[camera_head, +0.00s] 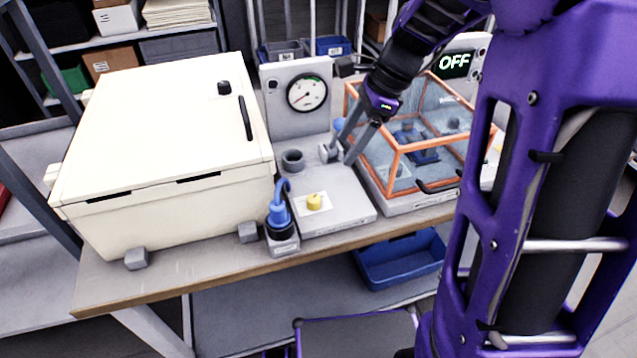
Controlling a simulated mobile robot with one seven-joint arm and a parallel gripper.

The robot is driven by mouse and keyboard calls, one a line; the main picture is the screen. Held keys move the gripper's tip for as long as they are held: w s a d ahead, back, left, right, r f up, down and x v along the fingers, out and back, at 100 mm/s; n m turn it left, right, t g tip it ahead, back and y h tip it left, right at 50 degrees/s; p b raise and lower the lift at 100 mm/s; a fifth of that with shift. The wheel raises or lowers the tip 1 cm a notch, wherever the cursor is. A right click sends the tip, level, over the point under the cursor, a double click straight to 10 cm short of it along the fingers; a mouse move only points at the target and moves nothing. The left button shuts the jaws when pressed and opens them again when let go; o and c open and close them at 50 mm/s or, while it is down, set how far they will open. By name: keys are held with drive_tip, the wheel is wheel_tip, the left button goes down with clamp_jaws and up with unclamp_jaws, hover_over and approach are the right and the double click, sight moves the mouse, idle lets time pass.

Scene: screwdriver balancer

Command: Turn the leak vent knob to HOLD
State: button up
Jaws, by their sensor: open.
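A grey panel (345,212) on the bench carries a yellow knob (315,202) on a small white plate near its front. A small grey knob-like part (327,153) stands further back, beside my left fingertip. I cannot read any label, so which of these is the leak vent knob, and where HOLD lies, cannot be told. My gripper (341,156) is open and points down over the back right of the panel, with its fingers apart. Whether a finger touches the grey part cannot be told.
A large cream box (165,150) stands left. A blue hose fitting (281,212) and a grey round port (292,160) are on or beside the panel. A dial gauge (307,93) stands behind. An orange-framed clear case (395,150) is close right of my gripper. A display (455,65) reads OFF.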

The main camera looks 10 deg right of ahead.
sight(314, 199)
drive_tip(key=b+x, duration=0.3)
drive_tip(key=x, duration=1.3)
drive_tip(key=shift+w+f, duration=0.15)
clamp_jaws()
